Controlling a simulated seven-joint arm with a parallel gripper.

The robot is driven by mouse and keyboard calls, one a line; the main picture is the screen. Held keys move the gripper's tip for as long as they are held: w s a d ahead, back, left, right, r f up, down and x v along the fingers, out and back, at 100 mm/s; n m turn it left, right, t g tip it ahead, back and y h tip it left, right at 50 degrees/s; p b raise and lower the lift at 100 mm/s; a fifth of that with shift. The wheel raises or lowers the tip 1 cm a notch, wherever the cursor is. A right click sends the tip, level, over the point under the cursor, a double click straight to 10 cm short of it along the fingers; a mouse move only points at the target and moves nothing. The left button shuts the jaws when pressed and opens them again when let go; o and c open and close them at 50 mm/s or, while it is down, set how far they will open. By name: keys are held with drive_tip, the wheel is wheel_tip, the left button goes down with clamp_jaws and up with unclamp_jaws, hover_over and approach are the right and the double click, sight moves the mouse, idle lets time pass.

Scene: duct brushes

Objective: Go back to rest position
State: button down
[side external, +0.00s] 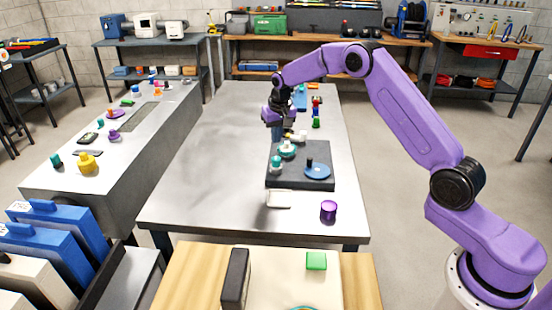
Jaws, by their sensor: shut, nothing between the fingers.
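My gripper (279,122) hangs at the end of my purple arm above the metal table (190,180), just behind the dark board. The jaws look shut with nothing seen between them, though they are small and dark here. The dark board (300,181) carries a teal and white round piece (287,150), a small teal piece (276,166) and a blue disc (317,171) with a dark knob. A pale piece (298,137) lies close below my gripper; I cannot tell whether they touch.
A purple cylinder (328,210) and a white block (278,199) stand near the table's front. Small coloured pieces (316,112) line its right edge. The left half is clear. A grey duct (60,182) with several fittings runs along the left. A wooden table (200,280) stands in front.

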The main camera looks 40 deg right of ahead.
drive_tip(key=shift+r, duration=0.2)
drive_tip(key=s+a+r+n+g+y, duration=0.1)
drive_tip(key=s+a+r+n, duration=0.3)
drive_tip(key=s+a, duration=0.5)
drive_tip(key=s+a+r+n, duration=0.3)
drive_tip(key=s+a+r, duration=0.25)
drive_tip(key=s, duration=0.65)
drive_tip(key=s+d+n, duration=0.2)
drive_tip(key=s+n, duration=0.2)
drive_tip(key=s, duration=1)
drive_tip(key=s+d+n+g, duration=0.1)
drive_tip(key=s+d+n, duration=0.2)
drive_tip(key=s, duration=1.1)
drive_tip(key=shift+s+d+f+n, duration=0.2)
drive_tip(key=shift+s+f+n, duration=0.1)
drive_tip(key=shift+n, duration=0.5)
